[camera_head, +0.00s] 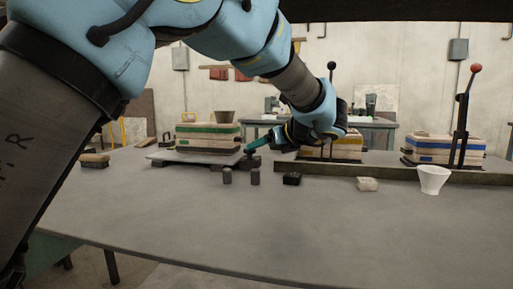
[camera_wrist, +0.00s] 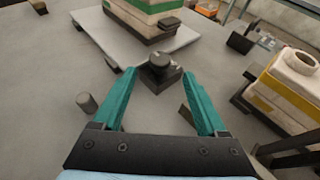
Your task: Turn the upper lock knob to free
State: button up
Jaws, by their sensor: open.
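A dark round knob (camera_wrist: 158,64) on a square dark base shows in the wrist view, beside the corner of a pale plate. In the head view the knob (camera_head: 251,153) is small and partly hidden by my gripper. My gripper (camera_wrist: 159,75) is open with its teal fingers spread to either side of the knob in the wrist view; nothing is held. It reaches in from the right in the head view (camera_head: 253,144). I cannot tell whether the fingers touch the knob, nor which lock position it is in.
A green-striped box stack (camera_head: 208,135) stands on the pale plate (camera_head: 190,156). Small dark pegs (camera_head: 227,176), a black block (camera_head: 292,179), a pale block (camera_head: 367,184) and a white cup (camera_head: 433,179) stand nearer. A blue-striped stack (camera_head: 443,149) is right. The table front is clear.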

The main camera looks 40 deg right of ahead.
jog(key=shift+v, duration=2.3)
jog(key=shift+w+a, duration=0.1)
